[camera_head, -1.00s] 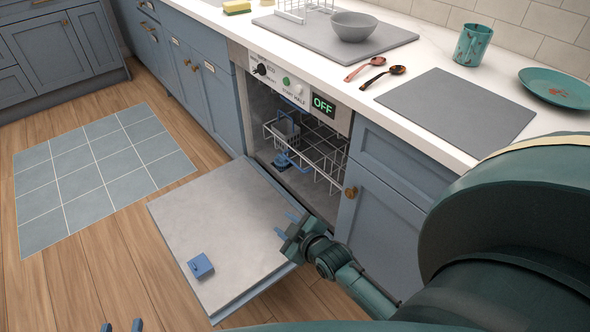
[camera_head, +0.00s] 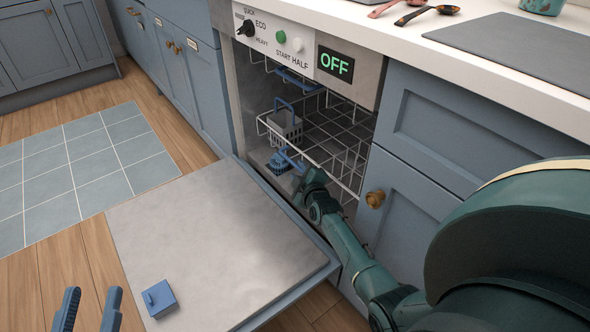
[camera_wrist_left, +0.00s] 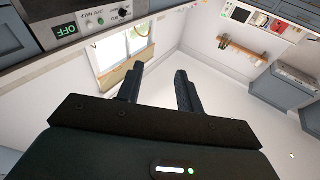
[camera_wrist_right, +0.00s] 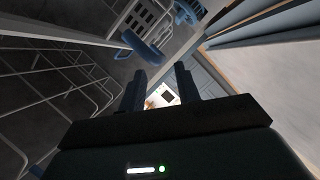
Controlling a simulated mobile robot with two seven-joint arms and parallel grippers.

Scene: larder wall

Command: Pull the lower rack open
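The lower rack (camera_head: 322,166) is a white wire rack inside the open dishwasher, with a blue handle (camera_head: 289,157) on its front. My right gripper (camera_head: 305,176) is at the dishwasher mouth, close to that handle. In the right wrist view the gripper (camera_wrist_right: 158,80) has its fingers apart with nothing between them. The blue handle (camera_wrist_right: 143,48) shows just beyond the fingertips, toward the left finger. My left gripper (camera_head: 90,300) is open and empty at the lower left of the head view; its parted fingers (camera_wrist_left: 156,75) also show in the left wrist view.
The dishwasher door (camera_head: 215,235) lies folded down, with a small blue dispenser box (camera_head: 160,298) on it. A grey basket (camera_head: 286,128) with a blue handle stands in the rack. An upper rack handle (camera_head: 297,82) is above. A cabinet knob (camera_head: 375,198) sits right of the opening.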

